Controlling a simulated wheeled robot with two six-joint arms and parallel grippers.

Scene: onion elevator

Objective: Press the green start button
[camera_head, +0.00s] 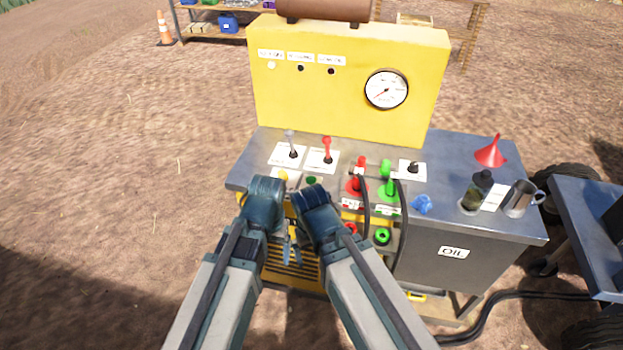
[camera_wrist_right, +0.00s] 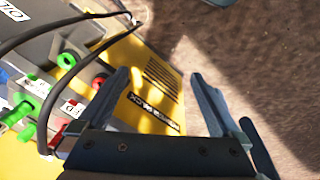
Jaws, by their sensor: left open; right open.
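The green button (camera_head: 311,181) is a small dark green disc near the front edge of the grey bench top, just beyond my right wrist in the head view. My left gripper (camera_head: 285,248) points down in front of the bench and is mostly hidden behind my wrists; it is open. My right gripper (camera_wrist_right: 166,98) is open and empty in the right wrist view, its two fingers apart in front of the yellow machine front (camera_wrist_right: 150,95). Neither gripper is seen touching the button. The button cannot be made out in the right wrist view.
A yellow button (camera_head: 283,175) lies left of the green one. Two levers (camera_head: 327,150) stand behind. Red (camera_head: 354,187) and green (camera_head: 388,187) fittings with black hoses are to the right. A red funnel (camera_head: 490,153) and metal mug (camera_head: 520,199) stand further right.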

